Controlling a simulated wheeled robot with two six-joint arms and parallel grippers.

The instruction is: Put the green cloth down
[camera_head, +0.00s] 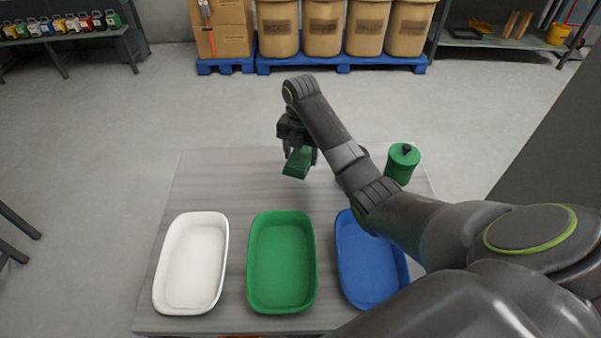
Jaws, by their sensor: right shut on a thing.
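A folded green cloth (298,163) hangs in my right gripper (299,148), which is shut on it. The gripper is over the back part of the grey table (215,180), behind the green tray. The cloth appears to be above the tabletop, but its exact height is hard to tell. My right arm covers part of the table behind and to the right of the cloth. My left gripper is not in view.
A white tray (191,262), a green tray (281,263) and a blue tray (362,262) stand in a row, all empty where visible. My arm partly covers the blue one. A green canister (402,163) stands at the back right. The table's back left is clear.

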